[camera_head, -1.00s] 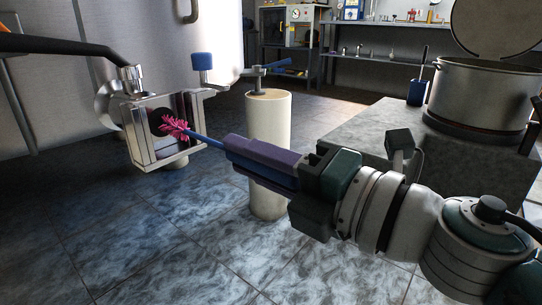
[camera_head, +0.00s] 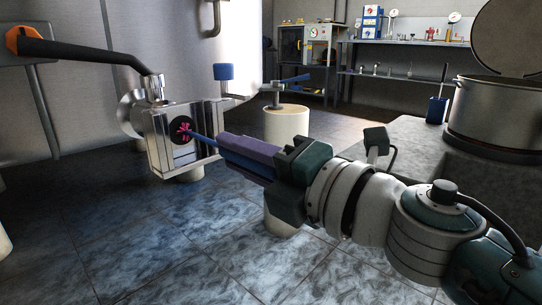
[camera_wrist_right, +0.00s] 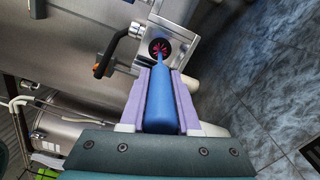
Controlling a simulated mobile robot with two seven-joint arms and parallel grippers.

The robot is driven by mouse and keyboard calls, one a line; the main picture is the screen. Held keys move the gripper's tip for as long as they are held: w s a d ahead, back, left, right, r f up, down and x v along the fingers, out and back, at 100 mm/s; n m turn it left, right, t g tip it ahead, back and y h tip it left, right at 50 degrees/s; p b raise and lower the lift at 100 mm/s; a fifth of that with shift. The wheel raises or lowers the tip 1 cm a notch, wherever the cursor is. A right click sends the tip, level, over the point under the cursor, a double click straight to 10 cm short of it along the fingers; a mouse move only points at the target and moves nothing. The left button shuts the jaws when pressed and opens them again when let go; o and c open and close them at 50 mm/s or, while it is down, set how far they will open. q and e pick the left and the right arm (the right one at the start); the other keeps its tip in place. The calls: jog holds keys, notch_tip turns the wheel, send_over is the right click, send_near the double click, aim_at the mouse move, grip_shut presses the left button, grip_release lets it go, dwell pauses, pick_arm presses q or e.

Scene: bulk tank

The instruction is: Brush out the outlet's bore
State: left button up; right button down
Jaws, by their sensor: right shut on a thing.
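The outlet (camera_head: 180,134) is a square metal block with a round dark bore, at the left in the head view; it also shows at the top of the right wrist view (camera_wrist_right: 176,22). My right gripper (camera_head: 248,156) is shut on the blue handle of a brush, which lies between its purple fingers. The brush (camera_wrist_right: 160,102) points straight at the outlet. Its pink bristles (camera_head: 185,131) are at the mouth of the bore, with the dark rim around them; how deep they sit I cannot tell. My left gripper is not in view.
A black lever with an orange end (camera_head: 84,53) rises above the outlet. A blue-capped fitting (camera_head: 223,72) stands beside it. A pale post (camera_head: 286,124) stands behind my right arm. A steel pot (camera_head: 496,115) and a blue brush holder (camera_head: 437,108) stand on the grey bench at right.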

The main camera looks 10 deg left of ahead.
jog(key=shift+p+v, duration=0.55)
jog(key=shift+v, duration=0.3)
jog(key=shift+p+v, duration=0.6)
jog(key=shift+v, duration=1.9)
jog(key=p+v, duration=0.1)
jog(key=v, duration=0.6)
jog(key=shift+p, duration=0.4)
jog(key=shift+r, duration=0.1)
